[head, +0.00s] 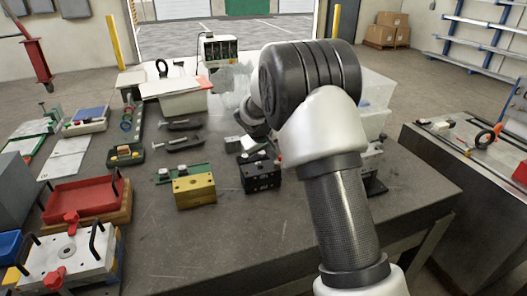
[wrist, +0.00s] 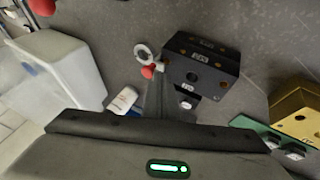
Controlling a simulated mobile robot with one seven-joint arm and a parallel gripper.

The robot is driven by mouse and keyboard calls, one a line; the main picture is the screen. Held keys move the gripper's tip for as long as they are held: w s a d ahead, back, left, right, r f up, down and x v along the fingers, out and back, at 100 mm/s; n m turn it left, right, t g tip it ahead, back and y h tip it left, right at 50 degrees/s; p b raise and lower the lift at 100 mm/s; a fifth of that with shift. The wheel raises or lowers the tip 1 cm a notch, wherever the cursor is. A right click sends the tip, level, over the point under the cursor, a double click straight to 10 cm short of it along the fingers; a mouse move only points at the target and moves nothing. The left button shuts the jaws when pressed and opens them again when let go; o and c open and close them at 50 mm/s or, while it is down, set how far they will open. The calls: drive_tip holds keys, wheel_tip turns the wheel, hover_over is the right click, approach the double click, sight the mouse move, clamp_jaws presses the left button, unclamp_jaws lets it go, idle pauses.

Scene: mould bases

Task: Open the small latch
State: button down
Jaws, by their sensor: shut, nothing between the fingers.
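A black block (wrist: 205,66) with bolt holes and small white markings lies near the middle of the wrist view. A metal ring (wrist: 141,52) and a red knob (wrist: 148,72) sit at its left side; they may be the small latch, but I cannot be sure. My gripper (wrist: 159,82) is shut and empty, its narrow fingers reaching up beside the block and close to the red knob. Whether they touch it I cannot tell. In the head view the black block (head: 261,178) stands on the table, and my arm hides the fingertips.
A brass block (head: 194,190) stands left of the black one. A red tray (head: 82,198) and a white plate with black handles (head: 68,258) lie at the left. Translucent bins (head: 376,92) stand behind my arm. The table's (head: 270,245) front middle is clear.

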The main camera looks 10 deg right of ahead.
drive_tip(key=shift+w+d+f, duration=0.1)
drive_tip(key=shift+d, duration=0.1)
idle(0.3)
